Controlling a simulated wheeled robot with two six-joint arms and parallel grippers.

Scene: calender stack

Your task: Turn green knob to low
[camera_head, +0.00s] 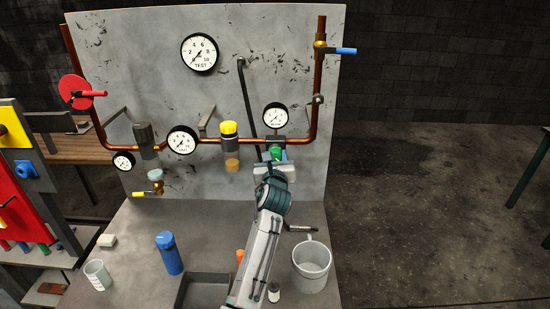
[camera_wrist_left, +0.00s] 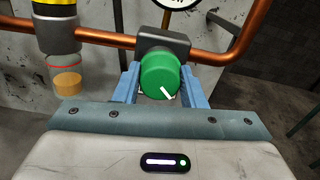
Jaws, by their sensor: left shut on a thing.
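The green knob (camera_head: 275,154) sits on the copper pipe line below the right-hand gauge on the grey panel. In the left wrist view the green knob (camera_wrist_left: 160,74) is round, faces me and has a white pointer mark toward its lower right. My left gripper (camera_head: 274,162) reaches up to it from below. In the left wrist view its two blue fingers (camera_wrist_left: 163,88) stand on either side of the knob, shut on it. No low marking can be read. My right gripper is not in view.
A gauge (camera_head: 275,116) hangs just above the knob. A yellow-topped filter (camera_head: 230,140) is on the pipe to the left. On the bench are a blue bottle (camera_head: 169,254), a white bucket (camera_head: 313,262) and a dark tray (camera_head: 190,292).

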